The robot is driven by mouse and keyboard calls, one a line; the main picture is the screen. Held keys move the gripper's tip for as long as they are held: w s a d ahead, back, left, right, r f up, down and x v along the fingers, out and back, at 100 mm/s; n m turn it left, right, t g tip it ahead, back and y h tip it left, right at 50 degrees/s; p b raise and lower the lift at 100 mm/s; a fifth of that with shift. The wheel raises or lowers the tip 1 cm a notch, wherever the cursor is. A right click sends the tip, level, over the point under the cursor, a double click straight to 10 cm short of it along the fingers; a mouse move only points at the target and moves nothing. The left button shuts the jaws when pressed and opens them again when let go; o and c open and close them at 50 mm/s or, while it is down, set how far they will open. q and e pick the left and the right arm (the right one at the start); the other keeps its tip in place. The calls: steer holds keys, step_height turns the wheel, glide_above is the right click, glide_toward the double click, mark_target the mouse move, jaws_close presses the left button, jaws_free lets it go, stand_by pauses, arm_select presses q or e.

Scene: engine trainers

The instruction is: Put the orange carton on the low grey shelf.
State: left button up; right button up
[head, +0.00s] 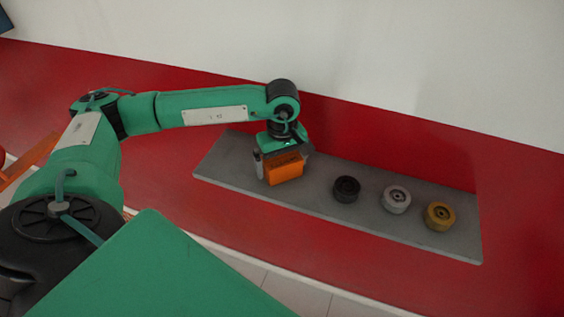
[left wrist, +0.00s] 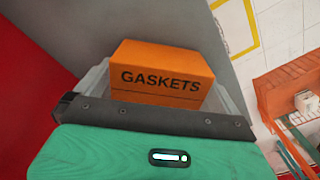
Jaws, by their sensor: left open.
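The orange carton (head: 285,169) is at the left part of the low grey shelf (head: 325,204) in the head view. In the left wrist view the carton (left wrist: 160,80) shows the word GASKETS and lies between my gripper's fingers. My left gripper (head: 283,161) is open around the carton, its fingers on either side of it. The carton appears to rest on the shelf, though its underside is hidden. My right gripper is in neither view.
A white wall (head: 400,60) rises behind the red surface (head: 160,190).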

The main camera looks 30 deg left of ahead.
mark_target(282, 158)
arm_select(q)
step_height(282, 158, up, 11)
steer(key=b, duration=0.4)
steer(key=shift+w+f+b, duration=0.1)
steer(key=shift+b, duration=0.2)
steer(key=shift+r, duration=0.5)
